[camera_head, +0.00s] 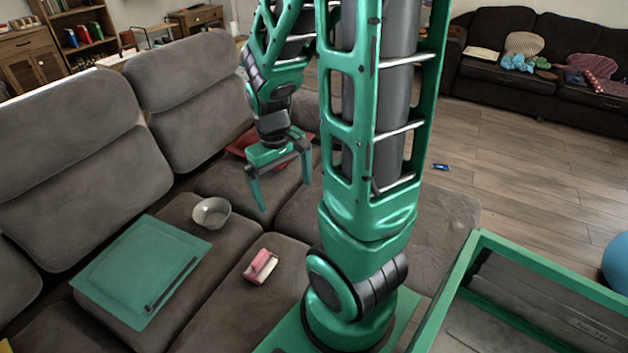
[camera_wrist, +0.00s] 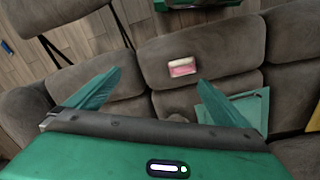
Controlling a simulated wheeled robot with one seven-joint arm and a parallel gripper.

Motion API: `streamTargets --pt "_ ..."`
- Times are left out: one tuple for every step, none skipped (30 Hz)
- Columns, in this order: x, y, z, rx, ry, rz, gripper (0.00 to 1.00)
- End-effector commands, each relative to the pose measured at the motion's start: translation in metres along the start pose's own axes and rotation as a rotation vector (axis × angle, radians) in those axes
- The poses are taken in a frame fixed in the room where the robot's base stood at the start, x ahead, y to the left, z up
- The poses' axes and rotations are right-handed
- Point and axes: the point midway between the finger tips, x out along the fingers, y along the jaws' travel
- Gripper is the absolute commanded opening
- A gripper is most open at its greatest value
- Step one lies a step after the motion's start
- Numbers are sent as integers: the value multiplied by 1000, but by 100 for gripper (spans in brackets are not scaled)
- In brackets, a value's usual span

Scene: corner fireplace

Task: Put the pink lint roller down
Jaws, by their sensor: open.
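The pink lint roller (camera_head: 261,266), pink with a white part, lies on the grey sofa seat (camera_head: 222,290) near its front edge. It also shows in the wrist view (camera_wrist: 182,67), beyond and between my fingers. My gripper (camera_head: 284,197) is open and empty, held above the sofa seat, behind the roller and clearly apart from it. In the wrist view its two green fingers (camera_wrist: 150,92) are spread wide with nothing between them.
A teal folder-like panel (camera_head: 140,270) and a grey bowl (camera_head: 211,213) are on the sofa left of the roller. A red item (camera_head: 243,145) lies behind my gripper. A dark sofa (camera_head: 500,85) holds several things. A blue ball (camera_head: 617,262) is at the right.

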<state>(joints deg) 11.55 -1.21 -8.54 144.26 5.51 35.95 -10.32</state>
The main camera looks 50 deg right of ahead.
Motion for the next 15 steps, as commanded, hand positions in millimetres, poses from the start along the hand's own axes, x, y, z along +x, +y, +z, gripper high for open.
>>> streamTargets --pt "-15 5 9 33 10 -3 100" --pt "-22 7 16 53 8 -5 100" --pt "-32 10 25 80 7 -9 100" --pt "-38 11 32 99 6 -13 100" --pt "-45 13 39 118 6 -17 100" --pt "-53 15 48 146 4 -23 100" --pt "-59 17 55 165 4 -28 100" --pt "-65 18 62 184 4 -33 100" --pt "-72 19 72 207 2 -40 100" --pt "-77 20 78 225 2 -46 100" --pt "-81 21 85 241 -1 -52 100" --pt "-86 22 93 260 -3 -58 100" --pt "-89 22 98 273 -4 -63 100" --pt "-91 22 104 285 -6 -68 100" --pt "-94 22 109 298 -8 -74 100"
